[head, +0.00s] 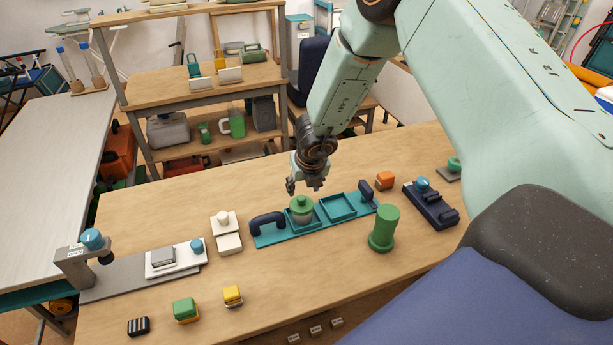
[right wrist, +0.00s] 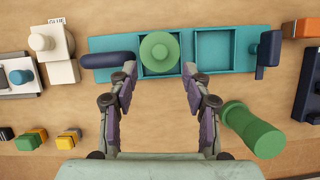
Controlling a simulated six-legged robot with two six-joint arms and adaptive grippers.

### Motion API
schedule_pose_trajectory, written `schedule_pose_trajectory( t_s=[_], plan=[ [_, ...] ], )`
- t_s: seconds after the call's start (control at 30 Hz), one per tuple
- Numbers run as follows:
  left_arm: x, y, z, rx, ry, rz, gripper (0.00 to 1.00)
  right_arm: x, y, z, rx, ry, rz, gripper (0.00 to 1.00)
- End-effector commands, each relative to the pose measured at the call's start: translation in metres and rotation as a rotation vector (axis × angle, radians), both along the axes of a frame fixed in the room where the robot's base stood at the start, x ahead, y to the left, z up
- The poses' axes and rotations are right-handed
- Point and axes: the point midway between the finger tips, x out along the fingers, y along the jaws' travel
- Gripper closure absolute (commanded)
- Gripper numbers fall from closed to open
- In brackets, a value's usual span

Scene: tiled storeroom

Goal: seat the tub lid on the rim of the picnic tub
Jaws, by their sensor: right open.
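The green round tub lid (head: 301,203), with a knob on top, sits over a paler round body that looks like the picnic tub (head: 302,219). Both are in the left compartment of a teal two-compartment tray. In the right wrist view the lid (right wrist: 160,53) hides the tub below it. I cannot tell whether the lid is fully down on the rim. My right gripper (head: 305,187) is open and empty, above and just behind the lid in the head view. In the wrist view its fingertips (right wrist: 160,70) are spread either side of the lid, apart from it. My left gripper is not in view.
The teal tray (head: 268,238) has dark upright handles at both ends and an empty right compartment. A green flanged cylinder (head: 384,228) stands in front of it. White blocks (head: 228,243) are to its left. A dark fixture (head: 431,206) and orange block (head: 385,180) are to the right.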

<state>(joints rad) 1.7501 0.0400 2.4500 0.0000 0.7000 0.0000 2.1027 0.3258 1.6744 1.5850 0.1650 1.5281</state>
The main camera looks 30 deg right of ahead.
Motion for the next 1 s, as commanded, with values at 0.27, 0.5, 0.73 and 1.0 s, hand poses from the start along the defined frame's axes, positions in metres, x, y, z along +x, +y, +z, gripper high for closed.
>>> schedule_pose_trajectory(
  t_s=[0.27,0.5,0.73,1.0],
  plan=[
    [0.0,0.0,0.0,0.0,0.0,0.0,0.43,-0.015,0.005,0.04,0.001,-0.003,0.0,0.51],
    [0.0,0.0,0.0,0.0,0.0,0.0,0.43,-0.021,0.007,0.051,0.0,0.0,0.001,0.51],
    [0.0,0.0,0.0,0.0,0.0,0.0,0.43,-0.021,0.007,0.051,0.0,0.0,0.0,0.51],
    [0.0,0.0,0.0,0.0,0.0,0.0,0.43,-0.021,0.007,0.051,0.0,0.0,0.0,0.51]
  ],
)
